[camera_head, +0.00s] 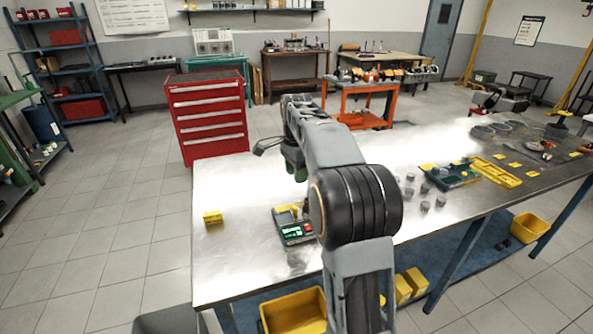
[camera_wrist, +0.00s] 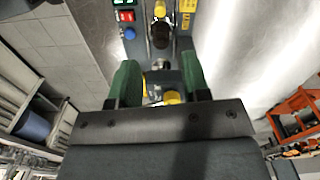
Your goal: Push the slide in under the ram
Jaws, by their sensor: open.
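In the head view a small press-like device (camera_head: 297,232) with a green display stands on the steel bench, partly hidden by my arm. A dark cylinder with a yellow top, which looks like the ram (camera_wrist: 160,34), stands at the top centre. A silver round part (camera_wrist: 161,64) and a yellow part (camera_wrist: 172,97) lie between my fingers; I cannot tell which belongs to the slide. My gripper (camera_wrist: 161,82) is open, its green fingers apart. It also shows in the head view (camera_head: 296,170).
A yellow block (camera_head: 212,217) sits on the steel bench (camera_head: 240,265) left of the device. Several grey cylinders (camera_head: 425,200) and a dark green tray (camera_head: 450,177) stand to the right. The bench's left part is mostly clear. A red drawer cabinet (camera_head: 208,115) stands behind it.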

